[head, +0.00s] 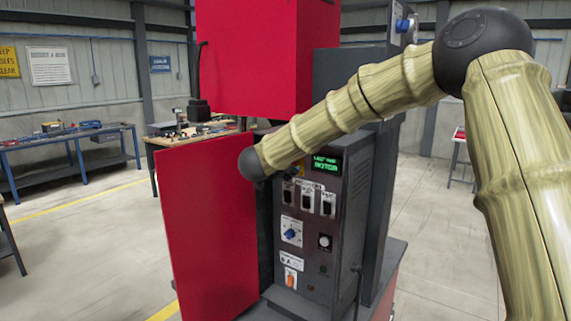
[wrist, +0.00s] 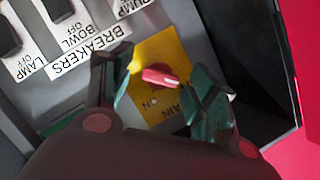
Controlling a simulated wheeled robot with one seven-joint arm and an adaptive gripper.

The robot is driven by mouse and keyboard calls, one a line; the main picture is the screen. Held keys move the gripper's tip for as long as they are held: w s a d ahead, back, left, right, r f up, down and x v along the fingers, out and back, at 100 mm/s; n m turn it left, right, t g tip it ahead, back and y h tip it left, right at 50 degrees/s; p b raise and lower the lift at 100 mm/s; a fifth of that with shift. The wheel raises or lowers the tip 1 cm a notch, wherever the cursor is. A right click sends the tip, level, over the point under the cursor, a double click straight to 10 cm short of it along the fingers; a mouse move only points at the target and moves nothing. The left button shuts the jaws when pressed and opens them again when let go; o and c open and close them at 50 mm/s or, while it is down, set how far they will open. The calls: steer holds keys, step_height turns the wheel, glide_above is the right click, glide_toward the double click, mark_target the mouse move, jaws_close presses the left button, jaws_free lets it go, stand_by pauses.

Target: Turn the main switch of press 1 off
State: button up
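The main switch is a red knob (wrist: 160,77) on a yellow plate (wrist: 157,48) in the wrist view. Its bar lies roughly crosswise in that picture, and letters reading "AIN" and "ON" show beside it. My gripper (wrist: 164,72) is open, with one green-padded finger on each side of the knob; a gap shows on the left, and the right finger is very close, contact unclear. In the head view, press 1's grey control panel (head: 322,222) stands upright; my arm covers most of the main switch and my gripper's fingers.
Black breaker switches (head: 308,200) sit just beside the main switch, with a blue knob (head: 291,233) below. A red door (head: 207,225) stands open left of the panel, close to my wrist. A green-lettered display (head: 326,164) is at the panel top.

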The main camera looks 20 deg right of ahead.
steer(key=v, duration=1.2)
step_height(320, 180, down, 24)
steer(key=s+n+y+b, duration=0.1)
steer(key=n+y+b, duration=0.1)
steer(key=n, duration=0.3)
steer(key=s+f+n+g+y+b, duration=0.15)
steer(key=s+f, duration=0.25)
steer(key=f, duration=0.5)
steer(key=s+f+n+y, duration=0.15)
steer(key=s+f, duration=0.25)
steer(key=f, duration=0.4)
steer(key=s+f+n+g+y+b, duration=0.15)
steer(key=s+f, duration=0.25)
steer(key=f, duration=0.5)
steer(key=s+f+n+g+y+b, duration=0.1)
steer(key=s+f+n+g, duration=0.3)
steer(key=s+f, duration=1.3)
steer(key=s+d+f+n+g+b, duration=0.1)
steer(key=s+f, duration=0.3)
steer(key=s, duration=0.8)
steer(key=s+d+f+n+g+y+b, duration=0.1)
steer(key=s+f+g, duration=0.3)
steer(key=s, duration=0.8)
steer(key=shift+d+f, duration=0.15)
steer(key=shift+f, duration=0.1)
